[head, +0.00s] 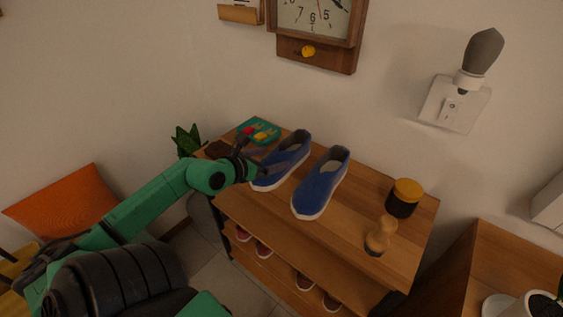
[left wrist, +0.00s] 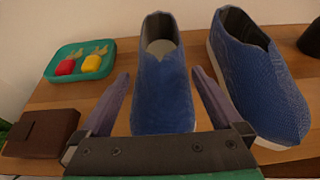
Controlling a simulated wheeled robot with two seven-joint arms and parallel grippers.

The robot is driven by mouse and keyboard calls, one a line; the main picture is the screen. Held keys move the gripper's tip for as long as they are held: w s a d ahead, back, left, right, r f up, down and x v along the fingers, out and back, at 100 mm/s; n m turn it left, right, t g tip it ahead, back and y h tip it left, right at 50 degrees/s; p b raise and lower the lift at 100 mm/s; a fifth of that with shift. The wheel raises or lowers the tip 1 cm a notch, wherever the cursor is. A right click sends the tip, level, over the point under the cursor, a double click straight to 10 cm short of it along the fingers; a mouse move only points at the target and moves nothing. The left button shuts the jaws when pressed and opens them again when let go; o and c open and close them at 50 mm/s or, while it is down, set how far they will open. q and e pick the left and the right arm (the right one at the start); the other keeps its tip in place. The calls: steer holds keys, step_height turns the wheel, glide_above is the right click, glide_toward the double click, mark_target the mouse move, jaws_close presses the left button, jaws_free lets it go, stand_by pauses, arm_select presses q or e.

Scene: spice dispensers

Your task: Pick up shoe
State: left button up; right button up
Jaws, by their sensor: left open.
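Two blue slip-on shoes with white soles stand side by side on top of a wooden shelf. In the head view, the left shoe (head: 283,163) is close to my left gripper (head: 252,157), and the right shoe (head: 322,183) stands a little apart from it. In the left wrist view, the left shoe (left wrist: 163,85) lies ahead between the two spread fingers of my left gripper (left wrist: 160,88). The right shoe (left wrist: 260,80) is beyond the right finger. My left gripper is open and holds nothing. I cannot tell whether its fingers touch the shoe. My right gripper is not in view.
A teal tray (head: 258,131) with red and yellow items and a brown wallet-like item (left wrist: 42,132) lie left of the shoes. A yellow-lidded jar (head: 404,198) and a wooden shaker (head: 380,236) stand to the right. More shoes sit on the shelf (head: 262,228) below.

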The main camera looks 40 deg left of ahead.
mark_target(279, 156)
arm_select(q)
steer(key=x, duration=0.4)
steer(key=shift+w+f, duration=0.2)
steer(key=shift+s+d+r, duration=0.1)
steer(key=c, duration=1.3)
